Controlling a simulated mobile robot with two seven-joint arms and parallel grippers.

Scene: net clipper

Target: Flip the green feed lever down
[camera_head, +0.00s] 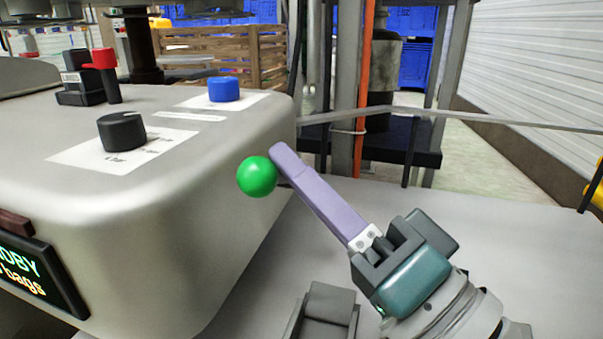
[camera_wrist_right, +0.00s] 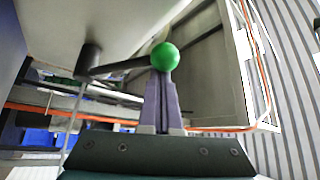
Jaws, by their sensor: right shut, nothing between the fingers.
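The green feed lever's round knob (camera_head: 257,177) is beside the right side of the grey machine housing in the head view. In the right wrist view the green knob (camera_wrist_right: 165,57) sits on a dark rod that runs left to a dark pivot (camera_wrist_right: 88,60) on the housing. My right gripper (camera_head: 277,152) has long purple fingers, shut with nothing between them. Their tips are right at the knob in both views; I cannot tell whether they touch it. In the right wrist view the fingers (camera_wrist_right: 161,78) point up at the knob. My left gripper is not in view.
The machine housing (camera_head: 200,240) carries a black knob (camera_head: 122,131), a blue button (camera_head: 223,89), a red-topped switch (camera_head: 104,60) and a lit display (camera_head: 35,272). A metal rail (camera_head: 450,116) and an orange-striped post stand behind my right gripper. A wooden crate (camera_head: 215,48) is farther back.

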